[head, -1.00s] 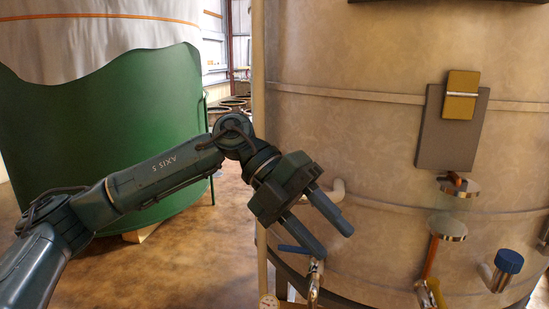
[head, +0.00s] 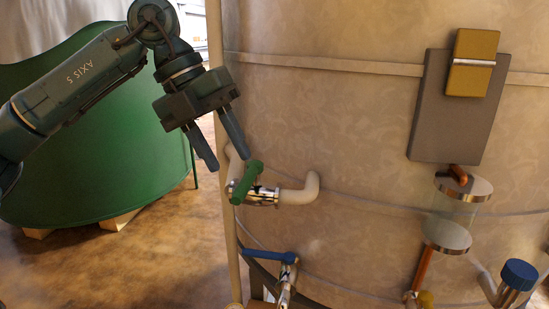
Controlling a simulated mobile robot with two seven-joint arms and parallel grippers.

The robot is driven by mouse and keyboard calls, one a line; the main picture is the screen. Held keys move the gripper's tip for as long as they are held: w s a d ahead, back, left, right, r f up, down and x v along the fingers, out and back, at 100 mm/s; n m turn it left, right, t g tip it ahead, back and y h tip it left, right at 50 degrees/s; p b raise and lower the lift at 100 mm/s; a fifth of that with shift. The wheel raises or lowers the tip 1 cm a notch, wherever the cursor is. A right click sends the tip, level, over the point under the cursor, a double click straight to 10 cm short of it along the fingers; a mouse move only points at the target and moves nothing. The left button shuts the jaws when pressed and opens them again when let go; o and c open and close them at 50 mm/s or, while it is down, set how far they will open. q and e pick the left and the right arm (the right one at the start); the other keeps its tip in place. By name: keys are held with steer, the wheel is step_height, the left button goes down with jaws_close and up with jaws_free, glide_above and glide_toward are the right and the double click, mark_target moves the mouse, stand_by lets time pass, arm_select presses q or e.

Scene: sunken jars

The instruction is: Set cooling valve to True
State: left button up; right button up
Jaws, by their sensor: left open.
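A valve with a green handle (head: 246,183) sits on a chrome fitting (head: 263,195) of a beige pipe on the tank's side. The handle is tilted across the pipe. Below it is a second valve with a blue lever (head: 268,256), which points left from its chrome body. No label shows which one is the cooling valve. My left gripper (head: 230,163) is open and empty, fingers pointing down. Its fingertips are just above and left of the green handle in the picture; I cannot tell the gap in depth. My right gripper is not in view.
The big beige tank (head: 330,120) fills the right side. It carries a grey plate (head: 450,125) with a yellow box, a glass-like cylinder between metal discs, and a blue-capped pipe (head: 518,273). A green vat (head: 110,180) stands at the left. The floor between is clear.

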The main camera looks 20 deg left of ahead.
mark_target(241, 182)
arm_select(q)
steer(key=b+x, duration=0.2)
steer(key=x, duration=0.2)
steer(key=shift+s, duration=0.15)
steer(key=shift+s+f+b, duration=0.1)
steer(key=shift+f+b, duration=0.05)
steer(key=shift+b, duration=0.15)
steer(key=shift+d+f+b, duration=0.35)
steer(key=shift+f+b, duration=0.1)
steer(key=shift+f, duration=0.15)
steer(key=shift+w+d+f+b, duration=0.2)
steer(key=shift+d+f+b, duration=0.1)
steer(key=shift+f, duration=0.15)
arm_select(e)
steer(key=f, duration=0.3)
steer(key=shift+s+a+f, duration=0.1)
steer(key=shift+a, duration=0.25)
